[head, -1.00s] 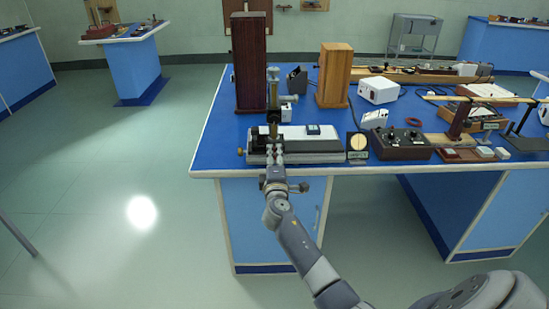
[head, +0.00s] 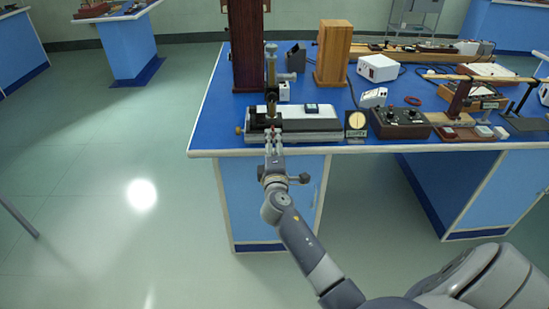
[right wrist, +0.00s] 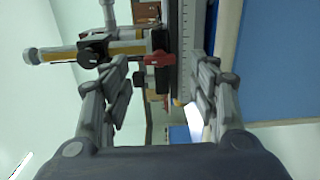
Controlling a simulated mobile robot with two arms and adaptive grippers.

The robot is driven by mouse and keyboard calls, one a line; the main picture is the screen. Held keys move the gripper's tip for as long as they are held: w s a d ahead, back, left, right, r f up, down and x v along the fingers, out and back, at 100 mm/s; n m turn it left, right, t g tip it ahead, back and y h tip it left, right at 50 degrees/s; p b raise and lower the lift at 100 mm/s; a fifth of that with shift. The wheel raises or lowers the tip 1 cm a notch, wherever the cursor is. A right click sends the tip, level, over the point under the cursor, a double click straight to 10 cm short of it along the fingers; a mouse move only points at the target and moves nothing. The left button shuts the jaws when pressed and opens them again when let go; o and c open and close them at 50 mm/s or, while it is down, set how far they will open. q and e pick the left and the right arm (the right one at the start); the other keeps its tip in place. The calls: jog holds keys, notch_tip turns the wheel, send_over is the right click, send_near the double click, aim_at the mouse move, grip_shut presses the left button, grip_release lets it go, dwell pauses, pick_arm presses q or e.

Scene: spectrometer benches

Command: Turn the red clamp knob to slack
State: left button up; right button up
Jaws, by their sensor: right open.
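The red clamp knob (right wrist: 158,60) shows in the right wrist view, beside a brass and black tube instrument (right wrist: 85,54). In the head view the instrument's brass tube (head: 271,68) stands upright at the bench's front left; the knob is too small to make out surely there. My right gripper (head: 273,142) is at the bench's front edge, just before the instrument. In the right wrist view its fingers (right wrist: 160,72) are open, one on each side of the knob in the picture. I cannot tell whether either touches it. My left gripper is not in view.
The blue bench (head: 215,128) carries a dark red wooden block (head: 245,45) and a lighter wooden block (head: 333,55) behind the instrument. A black knobbed box (head: 400,122) and a round dial (head: 356,121) stand to the right.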

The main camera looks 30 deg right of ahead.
jog(key=v, duration=0.7)
dwell(0.3)
jog(key=s+a+f+m+g+y, duration=0.1)
jog(key=s+a+f+g+y, duration=0.2)
jog(key=f, duration=0.9)
jog(key=s+a+f+g+y, duration=0.1)
jog(key=s+a+f, duration=0.3)
jog(key=f, duration=0.7)
jog(key=s+a+f+m+g+y, duration=0.1)
jog(key=s+f+g+y, duration=0.3)
jog(key=f, duration=0.8)
jog(key=s+a+f+m+g+p, duration=0.1)
jog(key=s+a+f+m+g, duration=0.15)
jog(key=s+f, duration=1.1)
jog(key=s+a+f+m+g, duration=0.1)
jog(key=s+f+m+g, duration=0.1)
jog(key=s, duration=1.1)
jog(key=s+a+f+m+g+y, duration=0.1)
jog(key=s+f+m, duration=0.2)
jog(key=s, duration=0.9)
jog(key=shift+s+f+g+y+p, duration=0.3)
jog(key=shift+s+f+g+p, duration=0.1)
jog(key=shift+f, duration=0.45)
